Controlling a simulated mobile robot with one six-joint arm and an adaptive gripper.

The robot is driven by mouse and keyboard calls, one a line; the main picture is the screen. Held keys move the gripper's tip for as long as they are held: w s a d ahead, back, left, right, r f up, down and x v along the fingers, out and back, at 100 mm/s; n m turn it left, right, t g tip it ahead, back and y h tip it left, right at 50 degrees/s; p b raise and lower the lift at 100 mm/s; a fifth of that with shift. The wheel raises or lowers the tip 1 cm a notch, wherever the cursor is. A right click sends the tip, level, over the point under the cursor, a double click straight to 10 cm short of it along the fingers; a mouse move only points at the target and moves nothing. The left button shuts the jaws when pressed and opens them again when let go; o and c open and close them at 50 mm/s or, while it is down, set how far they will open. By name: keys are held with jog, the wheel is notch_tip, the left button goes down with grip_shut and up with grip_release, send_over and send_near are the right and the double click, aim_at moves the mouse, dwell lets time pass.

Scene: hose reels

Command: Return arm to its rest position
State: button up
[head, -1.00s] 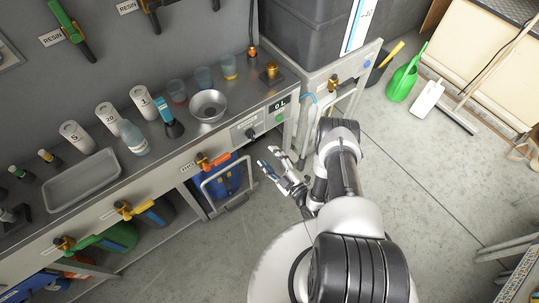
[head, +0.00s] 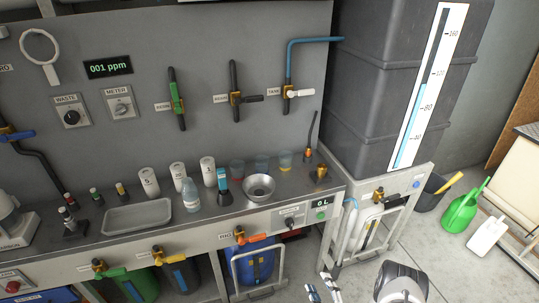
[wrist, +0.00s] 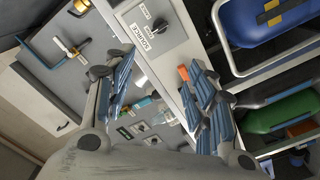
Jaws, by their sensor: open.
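My gripper (head: 323,293) shows at the bottom edge of the head view, cut off by the frame, with my arm beside it. In the wrist view my gripper (wrist: 165,95) has its two blue-padded fingers spread wide apart with nothing between them. It hangs in free space in front of the workbench (head: 330,190), apart from it. The bench front with its switch panel (wrist: 150,30) shows beyond the fingers.
On the bench are a metal funnel bowl (head: 258,186), a tray (head: 137,217), a bottle (head: 190,195) and several white cylinders. A blue container (head: 254,265) stands below. A dark tank (head: 385,90) stands right. A green watering can (head: 463,210) is on the floor.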

jog(key=w+d+r+g+h, duration=0.2)
jog(key=w+d+r+g, duration=0.2)
jog(key=w+r, duration=1)
notch_tip(320, 180, up, 17)
jog(key=d+m+g+h, duration=0.2)
jog(key=m+h, duration=0.2)
jog(key=s+a+r+m+g+h, duration=0.1)
jog(key=s+a+r+m+g, duration=0.25)
jog(key=s+r, duration=1)
jog(key=s+a+r+m+g, duration=0.1)
jog(key=s+a+m, duration=0.1)
jog(key=s, duration=1)
jog(key=s+a+r+m+g+y, duration=0.1)
jog(key=s+a+m+g, duration=0.1)
jog(key=s, duration=1.1)
jog(key=shift+a+r+m, duration=0.4)
jog(key=shift+a+m, duration=0.25)
jog(key=shift+a, duration=0.35)
